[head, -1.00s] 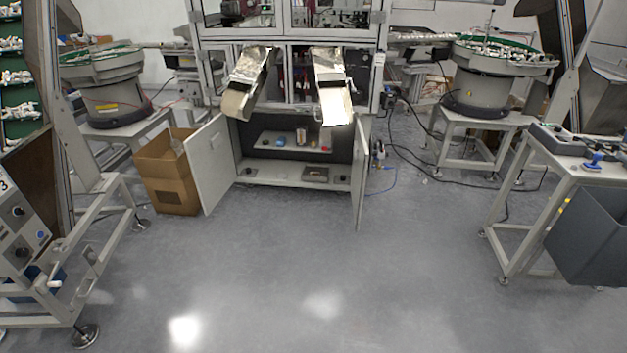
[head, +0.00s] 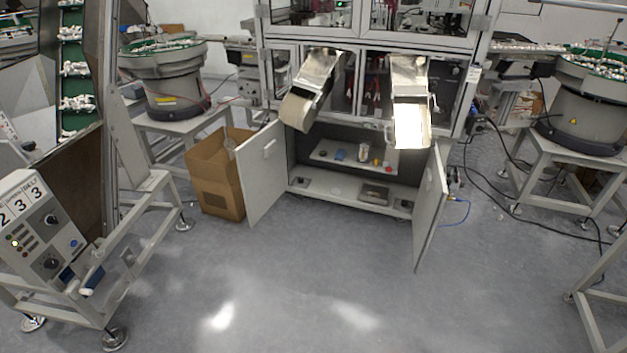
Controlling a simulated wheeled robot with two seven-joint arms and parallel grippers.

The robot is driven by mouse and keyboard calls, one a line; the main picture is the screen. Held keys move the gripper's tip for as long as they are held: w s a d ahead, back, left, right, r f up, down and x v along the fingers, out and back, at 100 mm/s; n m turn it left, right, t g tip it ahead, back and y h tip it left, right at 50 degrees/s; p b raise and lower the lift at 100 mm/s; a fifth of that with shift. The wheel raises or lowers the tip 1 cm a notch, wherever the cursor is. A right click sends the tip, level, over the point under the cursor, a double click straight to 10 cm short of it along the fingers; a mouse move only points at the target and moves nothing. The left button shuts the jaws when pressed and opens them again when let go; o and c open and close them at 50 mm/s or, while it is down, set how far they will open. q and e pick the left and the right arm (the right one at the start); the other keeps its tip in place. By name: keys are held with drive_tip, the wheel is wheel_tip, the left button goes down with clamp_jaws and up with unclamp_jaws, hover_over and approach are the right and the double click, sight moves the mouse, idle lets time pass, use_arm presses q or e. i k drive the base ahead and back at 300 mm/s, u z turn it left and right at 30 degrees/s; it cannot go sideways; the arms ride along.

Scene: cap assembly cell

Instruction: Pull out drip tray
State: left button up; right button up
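A small dark, shallow tray (head: 375,194) lies on the bottom shelf of the open cabinet (head: 330,196) under the machine. It looks like the drip tray, but it is small and its details cannot be made out. Both cabinet doors stand open, the left door (head: 262,172) and the right door (head: 430,205). Neither of my grippers shows in the head view.
Two metal chutes (head: 318,72) (head: 411,100) slope out above the cabinet. A cardboard box (head: 214,175) stands left of the left door. A control stand (head: 45,235) is at the left. Cables (head: 485,185) lie at the right. The floor in front is clear.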

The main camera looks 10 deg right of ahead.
sight(370, 191)
drive_tip(key=u, duration=0.2)
drive_tip(key=i, duration=1.45)
drive_tip(key=z, duration=0.65)
drive_tip(key=i, duration=0.95)
drive_tip(key=z, duration=1)
